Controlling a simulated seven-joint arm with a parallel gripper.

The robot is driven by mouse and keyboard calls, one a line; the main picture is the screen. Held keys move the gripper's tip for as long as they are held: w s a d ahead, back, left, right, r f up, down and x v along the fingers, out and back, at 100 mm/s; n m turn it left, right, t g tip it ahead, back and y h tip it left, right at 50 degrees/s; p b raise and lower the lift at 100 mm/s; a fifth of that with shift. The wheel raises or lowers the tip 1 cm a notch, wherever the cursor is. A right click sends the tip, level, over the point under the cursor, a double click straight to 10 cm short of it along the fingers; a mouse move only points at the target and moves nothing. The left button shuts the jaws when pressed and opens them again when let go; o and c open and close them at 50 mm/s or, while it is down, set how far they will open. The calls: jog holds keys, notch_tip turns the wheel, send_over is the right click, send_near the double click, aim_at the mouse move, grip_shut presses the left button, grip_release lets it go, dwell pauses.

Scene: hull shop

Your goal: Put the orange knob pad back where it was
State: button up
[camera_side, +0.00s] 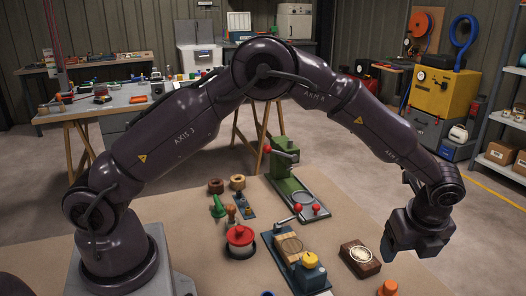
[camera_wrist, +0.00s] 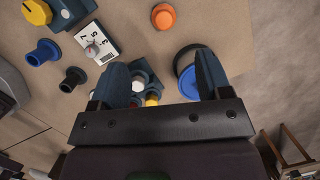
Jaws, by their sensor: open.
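The orange knob pad (camera_wrist: 163,16) is a small round piece with a paler orange centre, lying on the tan bench top near the top edge of the wrist view. In the side view an orange piece (camera_side: 387,287) shows at the bottom edge, partly cut off. My gripper (camera_wrist: 163,70) is open, its two dark blue-grey fingers apart. The orange pad lies beyond the fingertips, not between them. In the side view my gripper (camera_side: 416,248) hangs above the right part of the bench, apart from the pad. I cannot tell which place the pad came from.
Below my fingers are a button block (camera_wrist: 150,88) with white, red and yellow caps and a blue round piece (camera_wrist: 189,84) in a dark ring. A white dial plate (camera_wrist: 96,42), blue knob (camera_wrist: 43,52), black knob (camera_wrist: 73,79) and yellow knob (camera_wrist: 37,12) stand left.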

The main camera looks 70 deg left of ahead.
jog(key=s+a+r+n+t, duration=0.1)
jog(key=s+a+r+n, duration=0.25)
jog(key=r, duration=0.25)
jog(key=s+a+r+n+h, duration=0.1)
jog(key=s+a+r+n, duration=0.25)
jog(key=r, duration=0.25)
jog(key=s+a+r+n+t, duration=0.1)
jog(key=s+a+r+n, duration=0.15)
jog(key=s+r, duration=0.2)
jog(key=s+a+r+n+t, duration=0.1)
jog(key=s+a+n, duration=0.1)
jog(key=s+n, duration=0.4)
jog(key=s+a+r+n+t+h, duration=0.1)
jog(key=s+a+r+n, duration=0.1)
jog(key=s+n, duration=0.4)
jog(key=s+a, duration=0.1)
jog(key=s, duration=0.4)
jog(key=shift+r+h, duration=0.2)
jog(key=shift+h, duration=0.1)
jog(key=shift+s, duration=0.1)
